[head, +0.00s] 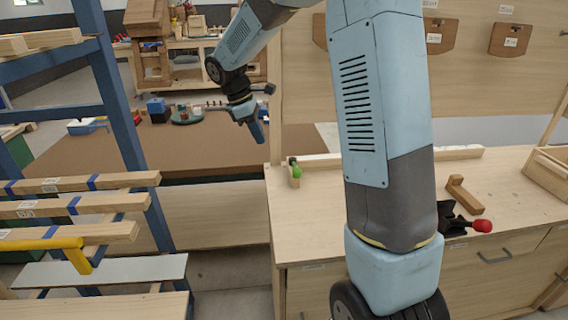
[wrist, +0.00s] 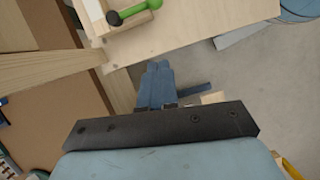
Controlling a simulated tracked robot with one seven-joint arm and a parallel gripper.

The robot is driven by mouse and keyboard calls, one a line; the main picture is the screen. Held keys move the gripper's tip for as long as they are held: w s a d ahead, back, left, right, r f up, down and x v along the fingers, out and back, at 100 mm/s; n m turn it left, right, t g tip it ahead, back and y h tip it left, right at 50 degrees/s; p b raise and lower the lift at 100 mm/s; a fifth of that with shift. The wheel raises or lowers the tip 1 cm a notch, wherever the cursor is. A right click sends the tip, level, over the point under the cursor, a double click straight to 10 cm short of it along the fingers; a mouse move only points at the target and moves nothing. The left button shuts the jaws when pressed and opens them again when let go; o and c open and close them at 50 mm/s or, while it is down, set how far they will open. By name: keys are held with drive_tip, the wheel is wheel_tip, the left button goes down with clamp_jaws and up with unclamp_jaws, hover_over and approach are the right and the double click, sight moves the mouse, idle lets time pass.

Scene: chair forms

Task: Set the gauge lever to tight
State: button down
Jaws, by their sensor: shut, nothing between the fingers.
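A small lever with a green knob (head: 297,172) stands at the left back corner of the workbench, beside a wooden block. In the wrist view the green lever (wrist: 140,11) lies across a pale wood piece at the top. A second lever, with a red knob (head: 481,226) on a black mount, sits at the bench's front right, partly behind my arm. No tight marking is readable, and I cannot tell which lever is the gauge lever. My gripper (head: 261,138) is shut and empty, left of the bench corner and apart from the green lever. Its blue fingers (wrist: 158,72) show together in the wrist view.
The wooden workbench (head: 320,225) has an L-shaped wood piece (head: 465,194) on top. A blue rack (head: 118,110) with timber and a yellow bar (head: 40,243) stands at left. A brown-topped table (head: 200,150) is behind. Floor shows between rack and bench.

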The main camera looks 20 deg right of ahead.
sight(295, 166)
drive_tip(key=s+d+f, duration=0.2)
drive_tip(key=d+f, duration=0.5)
drive_tip(key=f, duration=0.2)
drive_tip(key=shift+s+f, duration=0.2)
drive_tip(key=shift+s, duration=0.15)
idle(0.5)
